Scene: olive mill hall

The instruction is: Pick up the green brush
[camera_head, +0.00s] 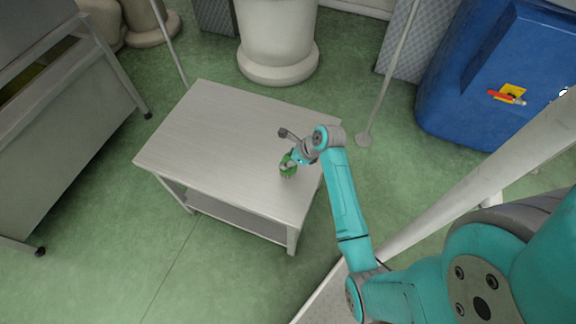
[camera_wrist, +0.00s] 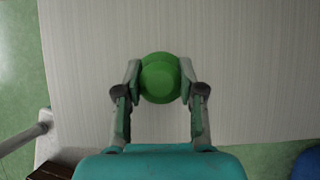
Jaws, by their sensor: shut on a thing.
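The green brush (camera_head: 287,164) is at my gripper over the right front part of the pale table (camera_head: 215,135). In the wrist view the brush (camera_wrist: 160,77) shows as a round green shape between the two fingers. My gripper (camera_wrist: 160,82) is shut on it, one finger on each side. In the head view my gripper (camera_head: 289,170) is small and partly covers the brush. I cannot tell whether the brush touches the tabletop or hangs just above it.
The rest of the tabletop is bare. A metal machine (camera_head: 60,120) stands at the left, a pale round pillar base (camera_head: 278,45) behind the table, and a blue container (camera_head: 480,100) at the right. A thin post (camera_head: 385,85) stands close behind the table's right side.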

